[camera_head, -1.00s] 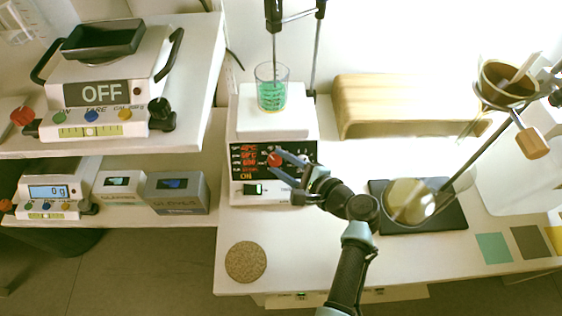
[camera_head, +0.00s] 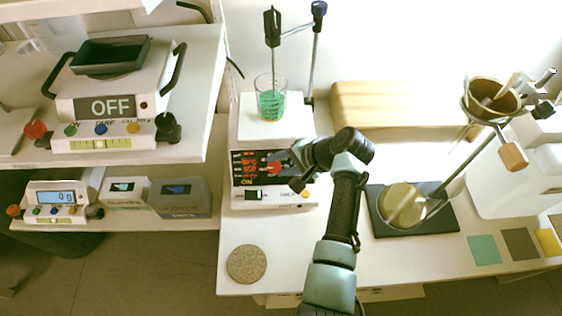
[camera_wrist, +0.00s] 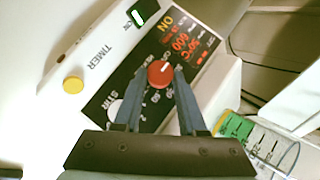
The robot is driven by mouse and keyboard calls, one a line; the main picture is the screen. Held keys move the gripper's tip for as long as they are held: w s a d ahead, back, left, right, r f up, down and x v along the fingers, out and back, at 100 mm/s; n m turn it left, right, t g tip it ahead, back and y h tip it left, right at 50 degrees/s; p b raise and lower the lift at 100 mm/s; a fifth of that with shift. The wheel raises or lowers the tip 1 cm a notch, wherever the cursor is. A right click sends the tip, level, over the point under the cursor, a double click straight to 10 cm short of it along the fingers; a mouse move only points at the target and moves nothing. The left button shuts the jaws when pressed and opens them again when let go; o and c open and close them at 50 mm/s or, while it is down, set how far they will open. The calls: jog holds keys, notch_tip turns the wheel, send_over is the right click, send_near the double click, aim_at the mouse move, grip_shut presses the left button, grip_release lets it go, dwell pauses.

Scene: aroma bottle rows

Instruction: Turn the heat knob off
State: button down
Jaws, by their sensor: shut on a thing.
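The hotplate stirrer (camera_head: 247,200) stands on the bench with a black panel and lit red digits; its panel reads ON. The red knob (camera_wrist: 160,73) is on this panel, between my fingers in the wrist view; its white mark shows on top. It shows partly in the head view (camera_head: 273,168). My gripper (camera_wrist: 160,78) is shut on the red knob, one finger on each side. In the head view my wrist hides the panel's right part. A white knob (camera_wrist: 115,109) marked STIR sits beside my left finger, partly hidden.
A beaker (camera_head: 270,104) of green liquid stands on the hotplate under a stirring rod. A yellow button (camera_wrist: 73,85) is near TIMER. A round cork mat (camera_head: 246,264) lies in front. A stand with a dark base (camera_head: 440,221) is at the right.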

jog(key=shift+a+n+g+h+p, duration=0.15)
jog(key=shift+n+g+h+p, duration=0.25)
jog(key=shift+n, duration=0.4)
jog(key=shift+c, duration=2.3)
grip_release()
jog(key=shift+r, duration=0.1)
jog(key=v, duration=1.3)
jog(key=shift+a+p, duration=0.2)
jog(key=shift+p, duration=0.15)
jog(key=shift+w+r, duration=0.1)
